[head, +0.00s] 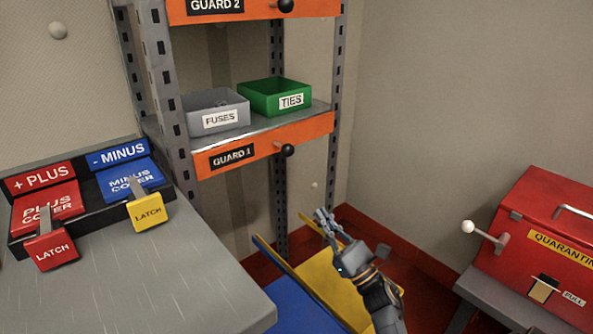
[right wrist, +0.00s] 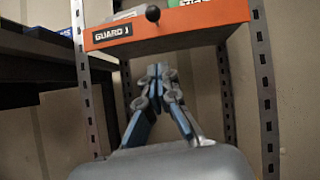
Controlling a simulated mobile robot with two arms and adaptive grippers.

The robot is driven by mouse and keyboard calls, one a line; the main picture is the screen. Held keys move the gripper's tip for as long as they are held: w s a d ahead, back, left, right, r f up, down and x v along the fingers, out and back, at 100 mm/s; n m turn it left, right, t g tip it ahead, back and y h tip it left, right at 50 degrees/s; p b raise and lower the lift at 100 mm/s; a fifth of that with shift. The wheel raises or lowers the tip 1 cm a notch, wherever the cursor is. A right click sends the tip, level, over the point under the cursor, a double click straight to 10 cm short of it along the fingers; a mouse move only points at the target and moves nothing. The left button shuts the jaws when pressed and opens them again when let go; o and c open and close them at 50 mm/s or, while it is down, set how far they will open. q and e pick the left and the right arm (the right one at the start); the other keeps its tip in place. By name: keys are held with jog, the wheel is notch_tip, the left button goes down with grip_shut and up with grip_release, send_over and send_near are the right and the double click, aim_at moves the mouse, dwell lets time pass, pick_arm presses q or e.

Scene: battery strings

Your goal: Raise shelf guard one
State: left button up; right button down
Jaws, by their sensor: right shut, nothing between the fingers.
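Shelf guard one is the orange bar labelled GUARD 1 (head: 262,146) along the front edge of the lower shelf. A black ball knob (head: 288,150) sticks out from its right part. The guard also shows in the right wrist view (right wrist: 185,28), with its knob (right wrist: 153,13) above my fingers. My right gripper (head: 324,217) is shut and empty, below and to the right of the knob, apart from it. Its fingers (right wrist: 158,72) point toward the shelf in the right wrist view. My left gripper is not in view.
A grey FUSES bin (head: 215,112) and a green TIES bin (head: 275,97) stand on the shelf behind the guard. GUARD 2 (head: 245,8) is above. The latch panel (head: 85,195) on a grey bench is at left. A red quarantine box (head: 545,235) stands at right.

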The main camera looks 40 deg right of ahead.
jog(key=shift+w, duration=0.1)
jog(key=p, duration=0.1)
send_near(282, 146)
jog(key=w+f, duration=0.3)
jog(key=f, duration=0.1)
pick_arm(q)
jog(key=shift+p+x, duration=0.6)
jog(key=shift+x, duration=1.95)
pick_arm(e)
jog(key=shift+w+d+r, duration=0.1)
jog(key=shift+w+r, duration=0.2)
jog(key=shift+r, duration=0.45)
jog(key=shift+w+r, duration=0.3)
jog(key=shift+r, duration=0.5)
jog(key=shift+w+d+r, duration=0.1)
jog(key=shift+w+r, duration=0.2)
jog(key=shift+r, duration=0.45)
pick_arm(q)
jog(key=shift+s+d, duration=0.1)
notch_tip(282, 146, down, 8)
jog(key=p, duration=0.2)
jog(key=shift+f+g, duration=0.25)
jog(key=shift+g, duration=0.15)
pick_arm(e)
notch_tip(282, 146, up, 7)
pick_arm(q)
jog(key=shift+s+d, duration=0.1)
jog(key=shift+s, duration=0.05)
pick_arm(e)
jog(key=shift+f, duration=0.1)
